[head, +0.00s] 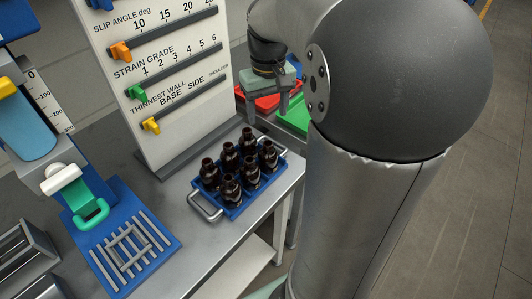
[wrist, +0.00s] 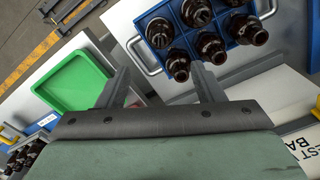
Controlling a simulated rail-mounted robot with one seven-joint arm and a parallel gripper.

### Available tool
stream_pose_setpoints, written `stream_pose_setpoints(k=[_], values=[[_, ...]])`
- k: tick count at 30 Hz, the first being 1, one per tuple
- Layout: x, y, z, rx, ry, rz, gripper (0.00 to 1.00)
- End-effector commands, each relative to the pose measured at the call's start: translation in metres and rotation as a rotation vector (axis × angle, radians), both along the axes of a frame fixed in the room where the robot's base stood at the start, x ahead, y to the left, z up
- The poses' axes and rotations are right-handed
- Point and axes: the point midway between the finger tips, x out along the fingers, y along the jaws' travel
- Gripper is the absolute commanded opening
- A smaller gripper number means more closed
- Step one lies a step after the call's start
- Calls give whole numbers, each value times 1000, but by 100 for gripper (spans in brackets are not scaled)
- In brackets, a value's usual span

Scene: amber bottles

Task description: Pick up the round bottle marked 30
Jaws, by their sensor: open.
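Several dark amber bottles (head: 230,160) stand upright, close together in a blue crate (head: 238,208) with metal handles, on the grey table. In the wrist view the bottles (wrist: 210,46) show near the top, in the blue crate (wrist: 232,55). No 30 mark can be read, so I cannot tell which bottle carries it. My gripper (head: 267,104) is beyond the crate in the head view, apart from the bottles. In the wrist view my gripper (wrist: 163,78) is open and empty. Its right finger lies just below the bottles in the picture; its left finger is beside the green tray.
A green tray (wrist: 72,84) and a red tray (head: 262,103) lie beyond the table, near my gripper. A white slider board (head: 160,75) stands behind the crate. A blue slatted rack (head: 122,245) lies at left. Bare table (head: 190,250) shows in front of the crate.

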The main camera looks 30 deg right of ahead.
Motion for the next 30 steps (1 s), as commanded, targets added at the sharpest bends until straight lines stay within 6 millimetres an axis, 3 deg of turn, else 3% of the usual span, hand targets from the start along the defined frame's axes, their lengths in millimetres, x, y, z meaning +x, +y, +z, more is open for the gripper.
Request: stream_pose_setpoints(k=[9,17,24,30], values=[[-1,0,-65,1,3,0,61],[-1,0,-84,0,1,1,61],[-5,2,-119,0,3,1,61],[-5,2,-132,0,0,1,61]])
